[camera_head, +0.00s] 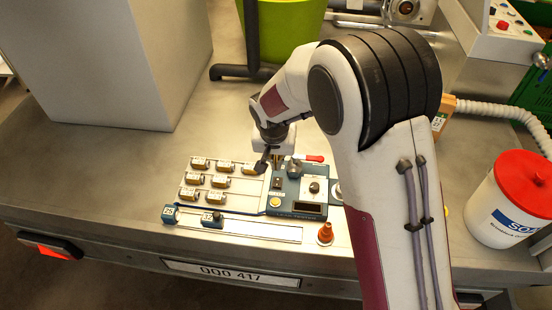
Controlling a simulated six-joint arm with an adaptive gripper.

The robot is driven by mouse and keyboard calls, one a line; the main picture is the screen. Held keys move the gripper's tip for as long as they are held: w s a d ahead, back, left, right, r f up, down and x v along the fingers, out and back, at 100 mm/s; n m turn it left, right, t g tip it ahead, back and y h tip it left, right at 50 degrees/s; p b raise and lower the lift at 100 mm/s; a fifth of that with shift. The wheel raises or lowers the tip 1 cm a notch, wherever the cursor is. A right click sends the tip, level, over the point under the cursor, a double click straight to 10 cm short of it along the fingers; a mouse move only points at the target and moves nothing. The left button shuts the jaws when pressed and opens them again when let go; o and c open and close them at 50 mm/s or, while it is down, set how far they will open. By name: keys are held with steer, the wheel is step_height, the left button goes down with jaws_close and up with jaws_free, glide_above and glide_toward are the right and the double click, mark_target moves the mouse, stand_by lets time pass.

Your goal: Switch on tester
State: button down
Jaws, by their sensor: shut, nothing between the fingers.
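The tester, a dark blue box (311,208), sits on the metal bench beside a pale rack of small labelled blocks. Its top carries a grey plate with a knob (314,187), a yellow button (275,202) and a small dark switch (277,184). I cannot read the switch's position. My gripper (270,163) is shut and empty, pointing down at the tester's far left edge, near the rack's right end. Whether its tips touch anything is too small to tell. My arm comes in from the right.
The rack holds several gold blocks (221,181); two blue-ended blocks (170,213) lie in front. A large grey box (110,60) fills the back left. A red-lidded white tub (510,200) stands at right.

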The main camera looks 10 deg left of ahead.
mark_target(277, 186)
steer(key=x, duration=0.5)
steer(key=s+x, duration=0.1)
steer(key=x, duration=0.2)
steer(key=shift+f, duration=1.1)
steer(key=shift+s+f, duration=0.2)
steer(key=shift+f, duration=0.25)
steer(key=shift+w, duration=0.1)
steer(key=shift+w+r, duration=0.35)
steer(key=shift+w, duration=0.25)
steer(key=shift+r, duration=0.1)
